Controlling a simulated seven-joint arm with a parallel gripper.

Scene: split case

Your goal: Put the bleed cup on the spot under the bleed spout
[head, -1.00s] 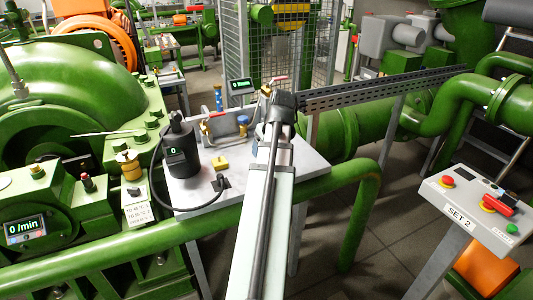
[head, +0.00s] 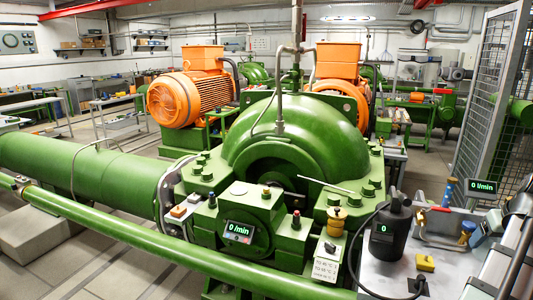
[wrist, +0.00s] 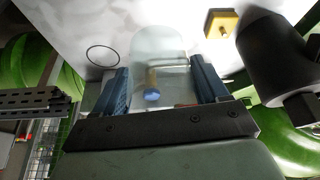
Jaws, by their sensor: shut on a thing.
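In the wrist view my gripper (wrist: 160,68) has its two blue fingers on either side of a clear, see-through cup (wrist: 155,42), the bleed cup, and is shut on it. The cup is over or on the pale table top; I cannot tell whether it touches. A thin dark ring (wrist: 102,47) marks the table left of the cup, apart from it. A blue-ended brass part (wrist: 152,95) and a thin bent metal pipe show at the cup; I cannot tell whether the pipe is the bleed spout. In the head view my arm is cut off at the right edge and the cup cannot be made out.
A black cylinder (head: 394,230) with a "0" display stands on the table (head: 440,285), beside a yellow block (head: 425,263). The cylinder (wrist: 268,60) and block (wrist: 221,24) lie right of the cup in the wrist view. A green pump (head: 300,140) stands left of the table.

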